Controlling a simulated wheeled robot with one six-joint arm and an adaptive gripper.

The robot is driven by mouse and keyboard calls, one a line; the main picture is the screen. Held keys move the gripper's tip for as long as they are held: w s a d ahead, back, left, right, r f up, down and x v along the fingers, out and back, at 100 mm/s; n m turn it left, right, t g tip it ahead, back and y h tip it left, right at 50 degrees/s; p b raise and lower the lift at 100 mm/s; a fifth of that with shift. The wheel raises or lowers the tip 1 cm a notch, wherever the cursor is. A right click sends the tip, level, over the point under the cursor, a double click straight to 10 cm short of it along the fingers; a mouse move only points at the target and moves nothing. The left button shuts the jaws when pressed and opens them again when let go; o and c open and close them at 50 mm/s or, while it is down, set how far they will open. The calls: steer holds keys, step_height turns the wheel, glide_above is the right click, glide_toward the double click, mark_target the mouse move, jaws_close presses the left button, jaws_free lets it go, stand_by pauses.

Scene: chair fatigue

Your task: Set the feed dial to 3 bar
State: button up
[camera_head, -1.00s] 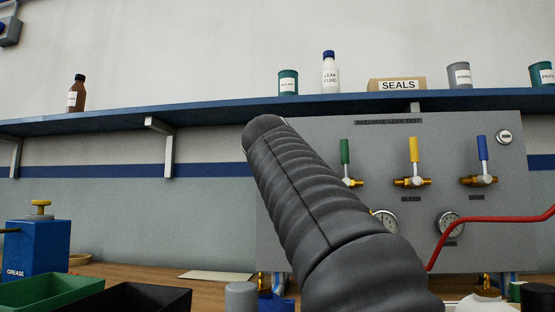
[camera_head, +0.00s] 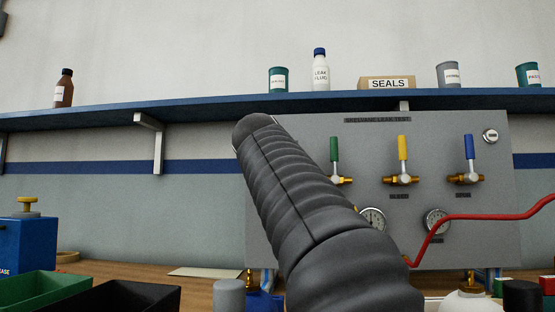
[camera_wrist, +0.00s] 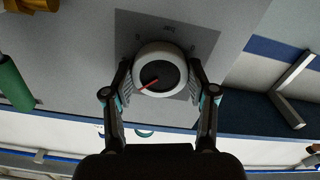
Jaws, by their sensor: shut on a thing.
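The feed dial (camera_wrist: 170,53) is a round, pale knob with a dark centre on a grey plate in the wrist view. A red pointer line (camera_wrist: 149,84) on it slants toward the picture's lower left. My gripper (camera_wrist: 160,85) is shut on the dial, with one finger on each side of the rim. In the head view my dark ribbed arm covers part of the grey test panel (camera_head: 290,150), and neither the dial nor my gripper shows there.
The panel carries green (camera_head: 334,149), yellow (camera_head: 403,148) and blue (camera_head: 469,147) valve levers. Below them are two gauges (camera_head: 373,220) (camera_head: 436,222) and a red hose (camera_head: 490,216). A blue shelf (camera_head: 210,107) with bottles and cans runs above. Bins (camera_head: 125,297) stand front left.

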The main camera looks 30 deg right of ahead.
steer(key=shift+n+p, duration=1.5)
steer(key=shift+n, duration=2.5)
steer(key=shift+f, duration=0.1)
steer(key=o, duration=1.2)
steer(key=shift+c, duration=0.2)
